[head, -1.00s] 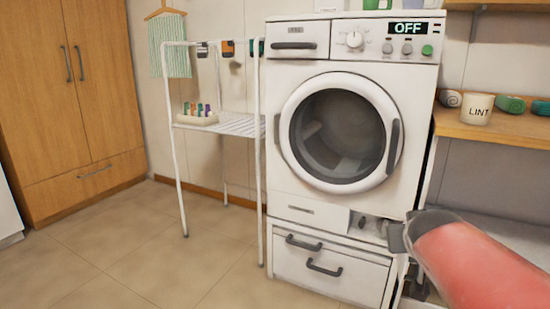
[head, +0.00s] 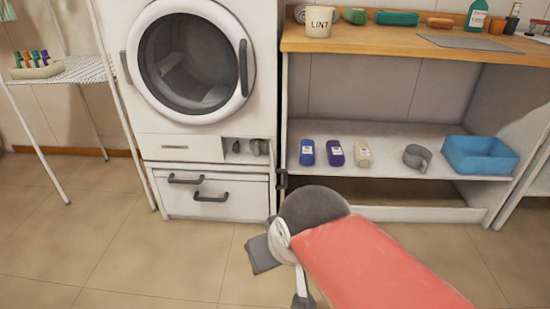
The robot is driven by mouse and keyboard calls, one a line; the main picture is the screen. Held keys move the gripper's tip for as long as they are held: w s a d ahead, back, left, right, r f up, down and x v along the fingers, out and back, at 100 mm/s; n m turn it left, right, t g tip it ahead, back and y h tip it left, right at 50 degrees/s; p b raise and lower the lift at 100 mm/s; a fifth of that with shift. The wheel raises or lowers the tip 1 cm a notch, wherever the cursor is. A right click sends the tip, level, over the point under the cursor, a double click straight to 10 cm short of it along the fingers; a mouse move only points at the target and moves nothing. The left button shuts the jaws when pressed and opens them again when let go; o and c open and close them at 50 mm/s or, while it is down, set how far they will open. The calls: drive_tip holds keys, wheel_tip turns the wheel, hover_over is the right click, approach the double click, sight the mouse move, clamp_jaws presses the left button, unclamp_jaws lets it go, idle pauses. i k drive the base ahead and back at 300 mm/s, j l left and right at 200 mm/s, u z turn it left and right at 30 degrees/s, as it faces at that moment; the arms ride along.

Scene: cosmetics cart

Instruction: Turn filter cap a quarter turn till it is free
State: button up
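The filter cap appears to be among the small dark grey round parts (head: 254,148) in the open recess at the washing machine's (head: 204,120) lower right, above its drawer. The parts are too small to tell its turn angle. The end of my arm, with my gripper (head: 281,276), is low in front of the machine and right of its drawer, well apart from the recess. Grey and white end pieces show below the dark round joint, but whether the fingers are open or shut is unclear. I see nothing held.
Right of the machine, a shelf (head: 390,180) holds blue, purple and pale bottles, a grey curved piece (head: 418,157) and a blue bin (head: 480,155). A LINT pot (head: 319,22) stands on the wooden counter. A white rack (head: 85,70) stands left. The front floor is clear.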

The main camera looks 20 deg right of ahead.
sight(257, 146)
drive_tip(key=k+l, duration=0.1)
drive_tip(key=l, duration=1.1)
drive_tip(key=i+z, duration=0.1)
drive_tip(key=z, duration=0.7)
drive_tip(key=i, duration=0.5)
